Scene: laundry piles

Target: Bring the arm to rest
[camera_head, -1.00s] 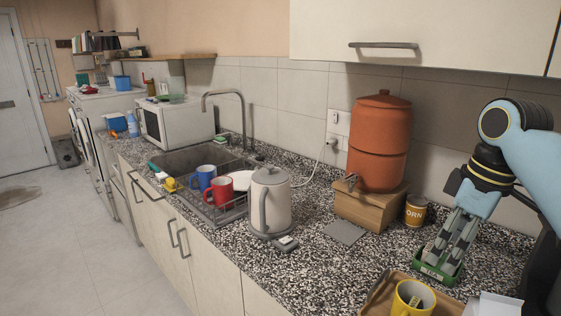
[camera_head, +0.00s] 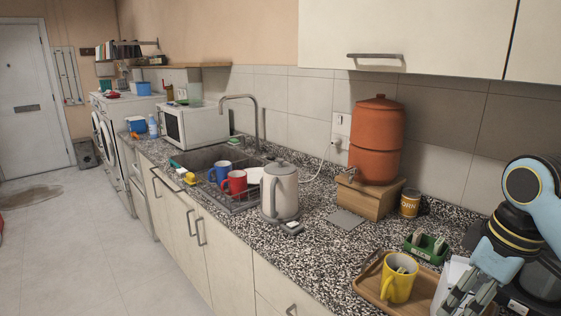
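My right arm comes in from the right edge. Its grey gripper (camera_head: 458,302) hangs low at the bottom right, over a white object (camera_head: 450,281) by the tray. Its fingertips are close to the bottom edge, and I cannot tell how far they are apart. I see nothing clearly held between the fingers. A small green holder (camera_head: 427,247) stands on the speckled counter behind the tray, apart from the gripper. My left gripper is not in view.
A wooden tray (camera_head: 368,283) with a yellow mug (camera_head: 397,281) lies left of the gripper. A corn can (camera_head: 410,202), an orange water dispenser (camera_head: 377,140) on a wooden box, and a kettle (camera_head: 280,193) stand further back. The counter (camera_head: 330,255) between kettle and tray is clear.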

